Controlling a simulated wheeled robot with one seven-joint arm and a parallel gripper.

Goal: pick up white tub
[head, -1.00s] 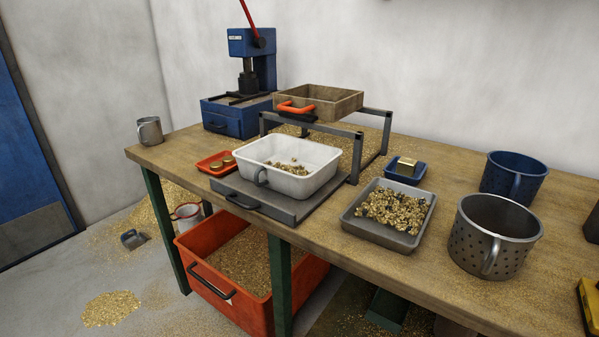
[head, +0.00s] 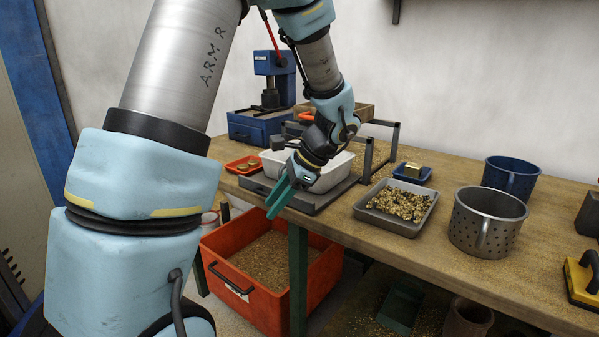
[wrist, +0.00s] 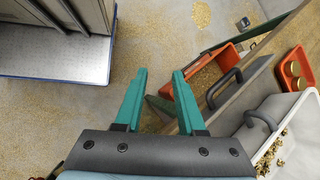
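The white tub (head: 338,170) stands on a grey tray on the workbench, partly hidden behind my arm in the head view. In the wrist view the white tub (wrist: 288,122) is at the right edge, with brass bits inside and a dark grey handle (wrist: 262,118) on its near side. My gripper (head: 277,206) is in front of the tub, at the bench's front edge. In the wrist view my gripper (wrist: 160,80) has its two teal fingers apart with nothing between them. The tub lies to the right of the fingers, apart from them.
The grey tray (head: 312,199) lies under the tub. A metal frame (head: 368,160) stands beside it. A tray of brass chips (head: 437,196), a perforated pot (head: 487,220) and a blue pot (head: 511,176) stand to the right. An orange bin (head: 325,275) sits below the bench.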

